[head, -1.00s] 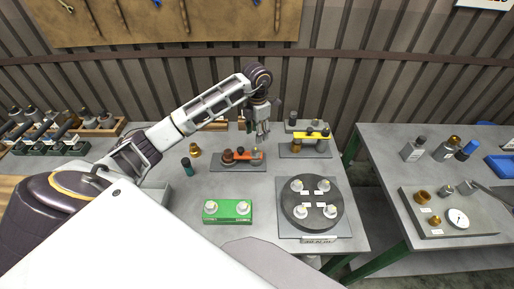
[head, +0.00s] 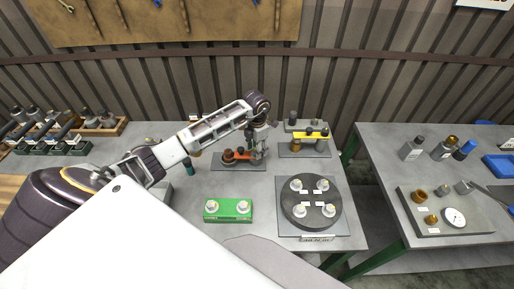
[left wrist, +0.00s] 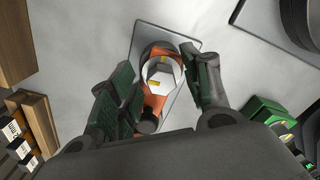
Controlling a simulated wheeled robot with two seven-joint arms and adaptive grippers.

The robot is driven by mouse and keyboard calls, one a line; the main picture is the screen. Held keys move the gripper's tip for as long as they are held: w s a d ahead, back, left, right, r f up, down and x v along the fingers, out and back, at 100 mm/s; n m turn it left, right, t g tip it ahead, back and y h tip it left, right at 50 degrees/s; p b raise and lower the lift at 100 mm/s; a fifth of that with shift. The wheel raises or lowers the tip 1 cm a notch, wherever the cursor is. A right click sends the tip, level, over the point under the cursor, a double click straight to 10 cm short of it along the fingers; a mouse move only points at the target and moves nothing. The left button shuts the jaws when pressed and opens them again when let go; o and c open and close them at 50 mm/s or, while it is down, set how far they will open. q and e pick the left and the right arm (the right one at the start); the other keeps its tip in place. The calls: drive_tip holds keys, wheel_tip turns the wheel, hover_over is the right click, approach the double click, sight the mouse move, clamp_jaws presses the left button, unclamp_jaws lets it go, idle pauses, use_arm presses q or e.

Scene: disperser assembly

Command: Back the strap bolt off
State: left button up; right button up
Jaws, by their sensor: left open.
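The strap bolt (left wrist: 162,74) has a silver hex head with a yellow mark and stands on an orange strap (left wrist: 152,101) on a grey plate. In the head view the orange strap (head: 241,156) lies on its plate (head: 226,166) near the middle of the table; the bolt is mostly hidden there by my gripper. My left gripper (head: 259,156) is low over the right end of the strap. In the left wrist view its open fingers (left wrist: 158,66) stand on either side of the bolt head. Whether they touch it I cannot tell. My right gripper is not in view.
A green block (head: 228,210) with two bolts lies in front. A round dark disc (head: 312,211) with several bolts sits front right.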

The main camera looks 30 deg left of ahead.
use_arm(q)
drive_tip(key=c, duration=1)
drive_tip(key=shift+n, duration=0.5)
drive_tip(key=shift+a+n+b, duration=0.1)
drive_tip(key=shift+n+b, duration=0.2)
drive_tip(key=shift+n, duration=0.8)
drive_tip(key=n, duration=0.4)
drive_tip(key=shift+a, duration=0.15)
drive_tip(key=n, duration=0.3)
drive_tip(key=shift+a+n+b, duration=0.1)
drive_tip(key=shift+n+b, duration=0.2)
drive_tip(key=shift+b, duration=0.1)
drive_tip(key=shift+n, duration=1.9)
drive_tip(key=shift+r+n, duration=0.1)
drive_tip(key=shift+n, duration=0.2)
